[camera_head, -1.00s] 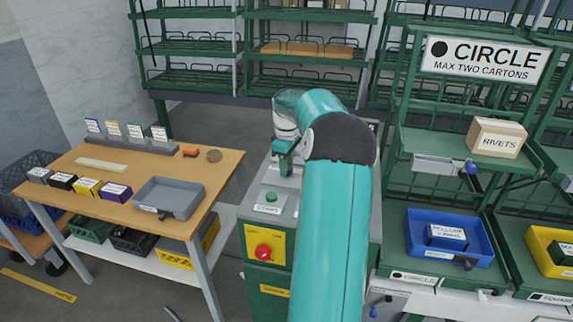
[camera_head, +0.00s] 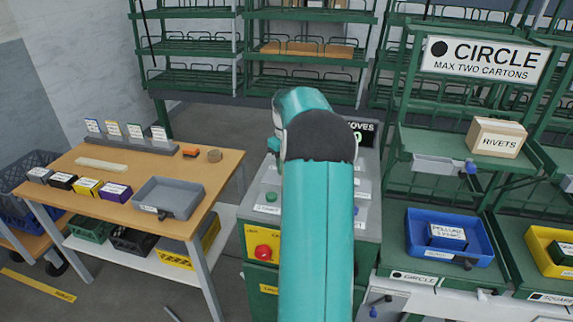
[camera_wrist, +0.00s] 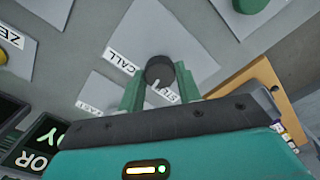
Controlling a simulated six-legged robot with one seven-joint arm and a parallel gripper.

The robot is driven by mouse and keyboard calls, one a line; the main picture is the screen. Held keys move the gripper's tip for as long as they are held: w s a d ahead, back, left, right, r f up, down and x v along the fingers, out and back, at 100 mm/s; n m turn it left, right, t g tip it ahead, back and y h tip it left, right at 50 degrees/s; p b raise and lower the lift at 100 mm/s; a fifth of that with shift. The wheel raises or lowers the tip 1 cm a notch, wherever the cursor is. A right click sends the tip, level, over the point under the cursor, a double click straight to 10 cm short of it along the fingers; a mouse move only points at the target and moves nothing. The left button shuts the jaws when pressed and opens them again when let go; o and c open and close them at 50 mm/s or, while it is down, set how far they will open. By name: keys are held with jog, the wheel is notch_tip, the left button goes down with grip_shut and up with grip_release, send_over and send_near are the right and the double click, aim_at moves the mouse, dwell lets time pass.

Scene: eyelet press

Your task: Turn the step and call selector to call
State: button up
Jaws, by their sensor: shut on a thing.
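The step and call selector (camera_wrist: 159,69) is a dark round knob with a white pointer mark, on a pale plate of the grey panel in the wrist view. A CALL label (camera_wrist: 121,61) lies to its upper left. A partly covered label, apparently STEP (camera_wrist: 166,96), lies just below it. The white mark is on the knob's lower side, on the STEP label's side. My gripper (camera_wrist: 160,80) has its two green fingers on either side of the knob and is shut on it. In the head view my teal arm hides the gripper and the selector.
The press panel also bears a green button (camera_head: 271,197) and a red knob on a yellow plate (camera_head: 263,252). A display reading MOVES (camera_head: 362,131) stands behind my arm. A wooden table (camera_head: 120,160) is at left; a green rack with a blue bin (camera_head: 450,258) is at right.

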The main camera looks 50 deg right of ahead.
jog(key=m, duration=0.4)
jog(key=shift+w+m, duration=0.1)
jog(key=shift+m, duration=2.2)
jog(key=o, duration=1)
jog(key=shift+r, duration=0.15)
notch_tip(320, 180, up, 14)
jog(key=shift+f, duration=0.2)
